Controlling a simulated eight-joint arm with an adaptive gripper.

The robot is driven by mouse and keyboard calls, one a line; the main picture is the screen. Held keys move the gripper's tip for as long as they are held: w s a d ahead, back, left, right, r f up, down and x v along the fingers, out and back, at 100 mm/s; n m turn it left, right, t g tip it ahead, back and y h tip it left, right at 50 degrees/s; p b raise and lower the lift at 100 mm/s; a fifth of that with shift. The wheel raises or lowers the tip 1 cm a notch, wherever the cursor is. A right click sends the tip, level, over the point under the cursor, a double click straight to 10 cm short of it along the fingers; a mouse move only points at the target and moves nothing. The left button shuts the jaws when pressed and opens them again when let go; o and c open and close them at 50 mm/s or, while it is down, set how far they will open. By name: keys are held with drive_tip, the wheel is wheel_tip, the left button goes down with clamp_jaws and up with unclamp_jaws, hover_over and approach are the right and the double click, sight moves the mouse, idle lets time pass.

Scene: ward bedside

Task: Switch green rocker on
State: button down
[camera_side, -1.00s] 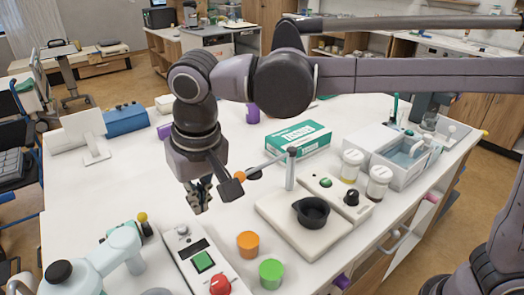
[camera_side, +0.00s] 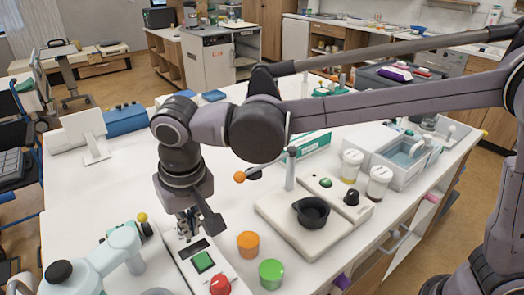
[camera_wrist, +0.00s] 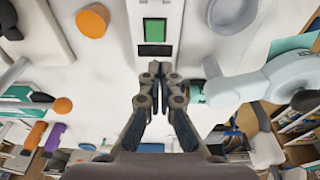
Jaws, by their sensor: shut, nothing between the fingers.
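The green rocker (camera_side: 203,261) is set in the top of a long white control box (camera_side: 181,252). A dark display strip (camera_side: 201,245) lies beside it, and a red knob (camera_side: 220,286) is at the near end. My gripper (camera_side: 187,232) is shut and empty, pointing down over the far end of the box, beyond the display. In the wrist view the green rocker (camera_wrist: 155,30) is ahead of my fingertips (camera_wrist: 155,72), with the display between them. My fingers are apart from the rocker. I cannot tell whether they touch the box.
An orange cup (camera_side: 248,245) and a green cup (camera_side: 271,274) stand right of the box. A pale, rounded jointed device (camera_side: 112,255) stands close on its left. A hotplate (camera_side: 290,224) with a black bowl (camera_side: 312,211) is further right.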

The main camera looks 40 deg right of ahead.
sight(195, 256)
drive_tip(key=f, duration=0.3)
drive_tip(key=w+f, duration=0.1)
drive_tip(key=f, duration=0.5)
drive_tip(key=shift+w, duration=0.35)
drive_tip(key=shift+w+f+g, duration=0.2)
drive_tip(key=shift+f+g, duration=0.1)
drive_tip(key=shift+g, duration=0.2)
drive_tip(key=shift+s, duration=0.15)
drive_tip(key=shift+s+r, duration=0.25)
drive_tip(key=shift+s, duration=0.4)
drive_tip(key=shift+r, duration=0.1)
wheel_tip(195, 256, up, 14)
drive_tip(key=w, duration=0.2)
drive_tip(key=shift+w+f, duration=0.25)
drive_tip(key=shift+w, duration=0.1)
